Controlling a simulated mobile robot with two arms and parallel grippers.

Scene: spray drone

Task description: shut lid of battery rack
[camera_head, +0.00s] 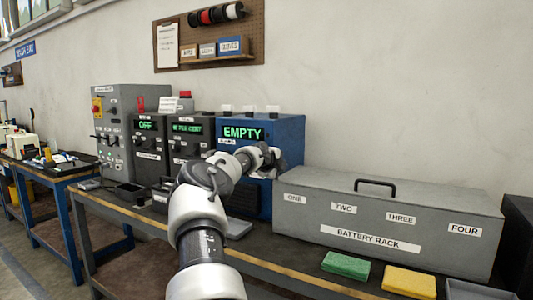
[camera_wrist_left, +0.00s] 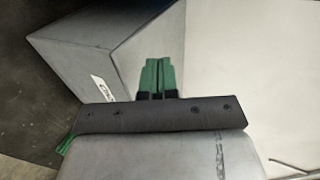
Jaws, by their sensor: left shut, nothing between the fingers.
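The battery rack (camera_head: 370,240) is a long grey box on the bench at the right of the head view, labelled ONE to FOUR. Its lid (camera_head: 420,200), with a black handle (camera_head: 376,183), looks down flat on the box; I see no gap. In the left wrist view a grey box with a small white label, likely the rack (camera_wrist_left: 85,60), fills the upper left. My left gripper's green fingertips (camera_wrist_left: 157,75) are together and empty, beside that box. In the head view my left arm reaches to the rack's left end, and its fingertips are hidden. My right gripper is out of view.
A blue box (camera_head: 285,130) reading EMPTY stands behind my left wrist, with dark and grey control units (camera_head: 145,135) to its left. A green sponge (camera_head: 346,265) and a yellow sponge (camera_head: 409,281) lie before the rack. A grey tray (camera_head: 478,291) is at the lower right.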

